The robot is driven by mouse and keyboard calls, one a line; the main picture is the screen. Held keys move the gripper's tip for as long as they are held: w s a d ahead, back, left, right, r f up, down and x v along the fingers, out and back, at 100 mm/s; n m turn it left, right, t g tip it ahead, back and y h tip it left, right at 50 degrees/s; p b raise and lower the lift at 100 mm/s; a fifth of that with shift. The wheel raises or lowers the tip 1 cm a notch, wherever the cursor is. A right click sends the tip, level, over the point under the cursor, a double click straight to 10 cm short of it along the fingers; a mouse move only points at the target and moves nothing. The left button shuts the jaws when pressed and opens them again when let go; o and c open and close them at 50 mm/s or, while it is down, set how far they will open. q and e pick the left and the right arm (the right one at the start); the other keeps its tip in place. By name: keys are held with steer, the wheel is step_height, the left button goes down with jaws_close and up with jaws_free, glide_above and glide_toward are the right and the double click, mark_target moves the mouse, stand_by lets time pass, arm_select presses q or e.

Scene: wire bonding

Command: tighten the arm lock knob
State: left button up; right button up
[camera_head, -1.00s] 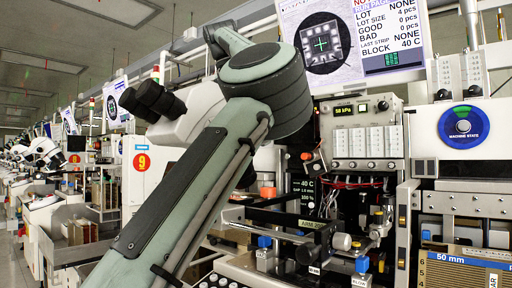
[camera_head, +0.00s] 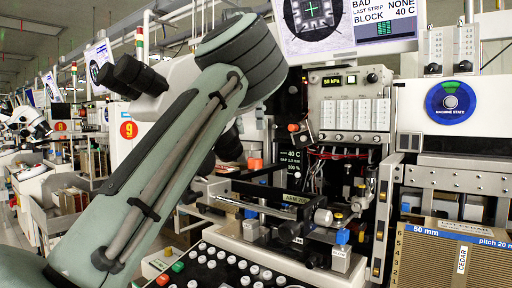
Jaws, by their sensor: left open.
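A black bar with an "ARM" label (camera_head: 297,199) crosses the front of the bonding machine. A round silver-grey knob (camera_head: 323,217) sits at the right end of a metal rod below it. Other small knobs and blocks crowd around it, and I cannot tell for certain which one is the arm lock knob. My left arm rises from the lower left to a large grey-green joint at the top, left of the knob. The arm past that joint and the left gripper are hidden, and I cannot make out any fingers. My right gripper is not in view.
A microscope (camera_head: 150,90) stands behind my left arm. A panel of buttons (camera_head: 225,262) lies below the bar. Blue-topped blocks (camera_head: 342,245) stand beside the knob. A cardboard-coloured magazine (camera_head: 450,262) is at the lower right. A monitor (camera_head: 350,28) hangs above.

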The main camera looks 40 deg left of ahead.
mark_target(255, 159)
arm_select(q)
steer(key=n, duration=0.3)
steer(key=w+n+p, duration=0.1)
steer(key=n, duration=0.2)
steer(key=n+g, duration=0.1)
steer(key=n, duration=0.3)
steer(key=shift+w+f+p, duration=0.1)
steer(key=shift+w+p, duration=0.15)
steer(key=shift+p, duration=0.1)
steer(key=n, duration=0.2)
steer(key=shift+w+d+f+n, duration=0.1)
steer(key=shift+w+f+n, duration=0.1)
steer(key=shift+n, duration=0.1)
steer(key=shift+f, duration=3.8)
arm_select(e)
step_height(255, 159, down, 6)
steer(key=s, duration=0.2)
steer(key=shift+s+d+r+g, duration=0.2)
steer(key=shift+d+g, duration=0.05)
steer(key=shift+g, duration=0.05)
arm_select(q)
steer(key=shift+c, duration=0.5)
steer(key=c, duration=1.1)
